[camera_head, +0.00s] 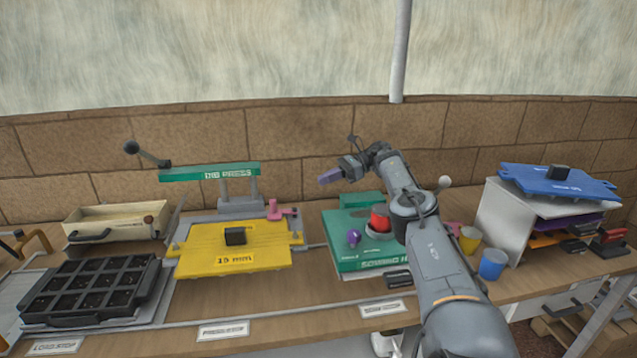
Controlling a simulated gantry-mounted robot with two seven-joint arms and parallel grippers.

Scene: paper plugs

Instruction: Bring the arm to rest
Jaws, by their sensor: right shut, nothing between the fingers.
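My right arm comes in from the lower right, and its gripper (329,177) hangs in the air above the back of the bench. Its purple fingertips point left and are shut with nothing between them. The gripper is apart from the green press (210,172) on its left and above the green box (352,247). The arm hides part of that box. My left gripper is not in view.
A yellow plate (212,260) with a black block lies by the press. A black tray (75,322) and a cream bin (108,223) stand left. A yellow cup (469,240), a blue cup (493,264) and a white rack (500,225) with a blue plate (535,182) stand right.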

